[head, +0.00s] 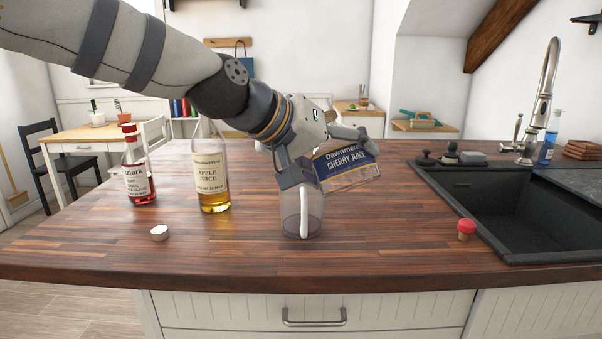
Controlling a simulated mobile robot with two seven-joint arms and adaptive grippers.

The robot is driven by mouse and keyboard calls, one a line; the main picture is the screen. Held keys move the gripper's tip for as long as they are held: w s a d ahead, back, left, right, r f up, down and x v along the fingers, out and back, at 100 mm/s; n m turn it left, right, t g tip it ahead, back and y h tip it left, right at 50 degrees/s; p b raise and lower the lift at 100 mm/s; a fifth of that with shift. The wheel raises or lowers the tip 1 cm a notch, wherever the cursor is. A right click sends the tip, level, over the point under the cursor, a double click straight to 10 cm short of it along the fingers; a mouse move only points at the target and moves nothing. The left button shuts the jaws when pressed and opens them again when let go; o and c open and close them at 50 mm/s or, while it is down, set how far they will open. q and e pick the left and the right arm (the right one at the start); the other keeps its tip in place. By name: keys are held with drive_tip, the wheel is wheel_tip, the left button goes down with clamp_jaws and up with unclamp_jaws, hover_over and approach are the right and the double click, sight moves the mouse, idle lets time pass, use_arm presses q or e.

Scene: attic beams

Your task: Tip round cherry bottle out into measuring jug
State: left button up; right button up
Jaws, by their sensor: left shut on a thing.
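The cherry bottle (346,168), with a blue and cream "Cherry Juice" label, is held tilted just above and to the right of the measuring jug. My left gripper (322,152) is shut on it, with its fingers and wrist hiding part of the bottle. The bottle's mouth and any flow from it cannot be made out. The clear measuring jug (316,218) stands upright on the wooden counter below, its white handle facing me. The gripper hides the jug's upper part, and its fill level is unclear. My right gripper is not in view.
An open apple juice bottle (213,182) and a red-capped bottle of red liquid (138,172) stand left of the jug. A dark sink (500,215) is at right.

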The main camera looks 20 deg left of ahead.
use_arm(q)
drive_tip(key=shift+s+f+m+t+y, duration=0.15)
drive_tip(key=shift+f+m+t+y, duration=0.25)
drive_tip(key=shift+m+t+y, duration=0.15)
drive_tip(key=shift+f+m+t+y, duration=0.35)
drive_tip(key=shift+m+t+y, duration=0.3)
drive_tip(key=shift+m+t, duration=0.15)
drive_tip(key=shift+r, duration=0.3)
drive_tip(key=shift+c, duration=0.2)
drive_tip(key=shift+a+r+m+t, duration=0.2)
drive_tip(key=shift+a+m+t, duration=0.05)
drive_tip(key=shift+m+t, duration=0.2)
drive_tip(key=shift+r+y, duration=0.15)
drive_tip(key=shift+y, duration=0.15)
